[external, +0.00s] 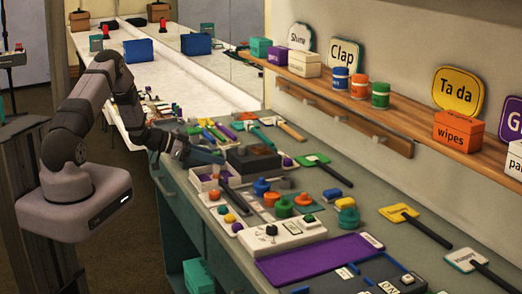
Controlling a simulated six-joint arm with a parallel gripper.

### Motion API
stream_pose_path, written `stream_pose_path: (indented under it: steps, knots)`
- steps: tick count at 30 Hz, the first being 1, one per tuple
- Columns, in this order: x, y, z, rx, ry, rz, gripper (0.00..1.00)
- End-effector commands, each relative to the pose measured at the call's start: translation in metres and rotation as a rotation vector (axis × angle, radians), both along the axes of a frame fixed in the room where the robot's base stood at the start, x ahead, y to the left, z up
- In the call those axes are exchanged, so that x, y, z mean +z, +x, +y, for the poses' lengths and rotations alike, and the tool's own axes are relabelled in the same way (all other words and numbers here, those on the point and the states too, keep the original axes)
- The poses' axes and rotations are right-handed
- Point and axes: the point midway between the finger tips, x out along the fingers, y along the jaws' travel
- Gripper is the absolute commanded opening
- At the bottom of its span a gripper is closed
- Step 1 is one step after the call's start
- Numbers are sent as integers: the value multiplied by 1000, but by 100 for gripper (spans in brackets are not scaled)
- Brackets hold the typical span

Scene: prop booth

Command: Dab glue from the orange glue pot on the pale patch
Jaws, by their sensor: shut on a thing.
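My gripper (196,153) is at the left part of the counter, low over a dark box (254,164) and a small white tray (203,182). It is shut on a small blue-grey thing (208,157), too small here to name. An orange pot (271,199) stands on the counter between a blue and a green one, to the right of my gripper and apart from it. Another orange pot (360,86) stands on the wall shelf; I cannot tell which holds glue. I cannot make out which surface is the pale patch.
A white box with round buttons (281,232) and a purple panel (318,259) fill the front of the counter. Paddles such as the yellow one (398,212) lie to the right. The wooden shelf (415,118) holds pots, boxes and signs. Bare counter (370,185) shows between things.

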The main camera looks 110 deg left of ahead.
Motion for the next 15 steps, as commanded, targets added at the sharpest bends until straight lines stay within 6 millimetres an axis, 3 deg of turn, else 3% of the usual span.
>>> stream_pose_path:
  steps: [15]
  knots:
    - [-1, -4, -4, -1, -2, 0, 0]
